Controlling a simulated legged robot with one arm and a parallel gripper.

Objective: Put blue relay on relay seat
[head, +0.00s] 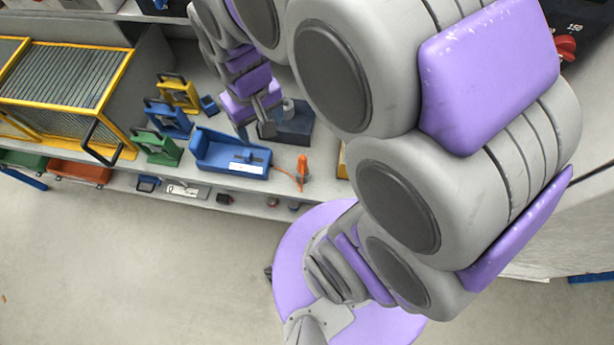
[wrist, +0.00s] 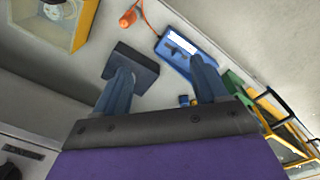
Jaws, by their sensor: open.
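A small blue block (head: 208,105), which looks like the blue relay, stands on the shelf beside the blue handled unit. In the wrist view a small blue piece (wrist: 184,100) shows between my fingers, near the right one; it is too small to make out clearly. A dark block (head: 297,128), possibly the relay seat, lies right of my gripper (head: 262,122). In the wrist view this dark block (wrist: 144,66) is partly hidden behind the left finger. My gripper (wrist: 162,68) is open above the shelf, with nothing seen held between its fingers.
A blue tray (head: 208,152) lies at the shelf's front edge, with an orange plug (head: 302,172) right of it. Yellow (head: 178,95), blue (head: 168,118) and green (head: 155,146) handled units stand left, near a yellow-framed rack (head: 60,75). My arm covers the right side.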

